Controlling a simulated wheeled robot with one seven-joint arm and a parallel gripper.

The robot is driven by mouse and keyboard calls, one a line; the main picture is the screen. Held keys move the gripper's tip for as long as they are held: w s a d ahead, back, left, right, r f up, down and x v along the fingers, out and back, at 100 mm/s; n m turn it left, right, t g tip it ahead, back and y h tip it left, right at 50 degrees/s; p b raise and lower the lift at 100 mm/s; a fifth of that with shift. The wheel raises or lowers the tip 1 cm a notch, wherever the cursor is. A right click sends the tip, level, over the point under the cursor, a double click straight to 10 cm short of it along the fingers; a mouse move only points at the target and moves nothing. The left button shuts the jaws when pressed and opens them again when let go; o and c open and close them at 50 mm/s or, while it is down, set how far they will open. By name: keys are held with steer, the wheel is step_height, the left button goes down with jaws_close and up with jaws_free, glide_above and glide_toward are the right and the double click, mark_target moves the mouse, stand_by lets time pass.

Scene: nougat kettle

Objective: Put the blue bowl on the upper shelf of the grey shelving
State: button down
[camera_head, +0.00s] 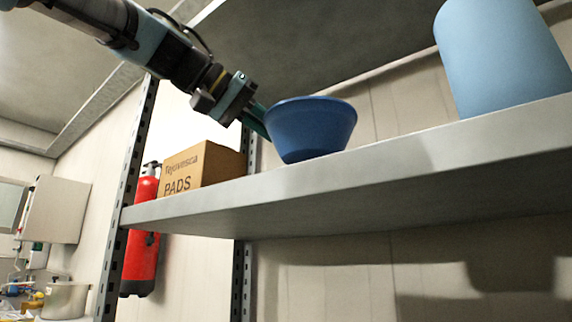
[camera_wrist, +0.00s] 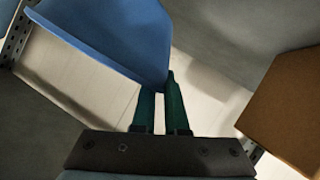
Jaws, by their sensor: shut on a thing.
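The blue bowl (camera_head: 308,130) is upright at the shelf board (camera_head: 420,160) of the grey shelving in the head view. Its base appears at or just above the board; I cannot tell whether it touches. My gripper (camera_head: 256,118) reaches in from the upper left and is shut on the bowl's left side near the rim. In the wrist view the green fingers of my gripper (camera_wrist: 160,100) are close together, and the blue bowl (camera_wrist: 115,35) fills the upper left. The bowl's inside is hidden in the head view.
A cardboard box (camera_head: 205,165) marked PADS stands left of the bowl; it also shows in the wrist view (camera_wrist: 290,105). A light blue cylinder (camera_head: 500,60) stands on the right. Board is free between bowl and cylinder. A red extinguisher (camera_head: 140,255) hangs behind the left post.

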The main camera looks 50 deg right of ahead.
steer(key=shift+f, duration=2.3)
steer(key=c, duration=0.9)
jaws_free()
steer(key=b+v, duration=0.2)
steer(key=v, duration=1)
steer(key=shift+w, duration=0.1)
